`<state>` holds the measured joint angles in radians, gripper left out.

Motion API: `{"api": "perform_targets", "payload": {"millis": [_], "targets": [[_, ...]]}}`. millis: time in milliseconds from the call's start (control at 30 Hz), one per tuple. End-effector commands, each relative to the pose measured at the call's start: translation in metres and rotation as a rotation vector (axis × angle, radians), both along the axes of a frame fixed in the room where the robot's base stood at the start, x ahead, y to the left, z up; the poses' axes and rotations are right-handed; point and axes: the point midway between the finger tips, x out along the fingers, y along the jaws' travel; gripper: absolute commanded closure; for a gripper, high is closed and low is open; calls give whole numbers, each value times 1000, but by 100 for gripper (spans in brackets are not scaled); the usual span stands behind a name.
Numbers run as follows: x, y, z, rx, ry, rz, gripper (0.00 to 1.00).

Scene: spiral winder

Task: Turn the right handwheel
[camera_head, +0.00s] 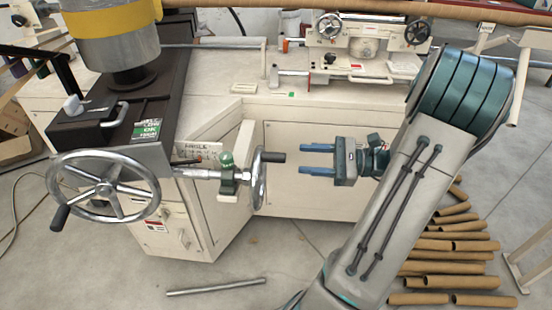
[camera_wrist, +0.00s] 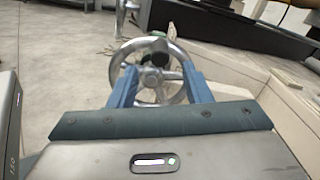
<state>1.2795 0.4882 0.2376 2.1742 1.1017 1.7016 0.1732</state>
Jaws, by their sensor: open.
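The right handwheel (camera_head: 260,181) is a chrome wheel seen nearly edge-on in the head view, on a shaft at the machine's corner. Its black handle (camera_head: 272,157) points right, toward my gripper. My gripper (camera_head: 302,159) has two blue fingers and is open and empty, a short gap to the right of the handle. In the wrist view the handwheel (camera_wrist: 117,66) faces me beyond the fingers (camera_wrist: 160,76). The dark handle (camera_wrist: 158,46) shows end-on between and slightly above the fingertips. A larger chrome left handwheel (camera_head: 108,187) is on the front left of the machine.
The cream machine cabinet (camera_head: 310,200) stands behind my gripper. A bracket with a green knob (camera_head: 227,160) holds the shaft left of the wheel. Several brown tubes (camera_head: 460,262) and a metal rod (camera_head: 216,287) lie on the floor.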

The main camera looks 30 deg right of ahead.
Motion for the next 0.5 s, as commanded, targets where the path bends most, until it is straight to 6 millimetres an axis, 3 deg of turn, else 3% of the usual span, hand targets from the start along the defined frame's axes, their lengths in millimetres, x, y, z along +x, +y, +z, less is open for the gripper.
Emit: {"api": "perform_targets", "payload": {"millis": [200,500], "targets": [[26,39,-1,-1,0,3,56],[45,66,-1,-3,1,1,56]]}}
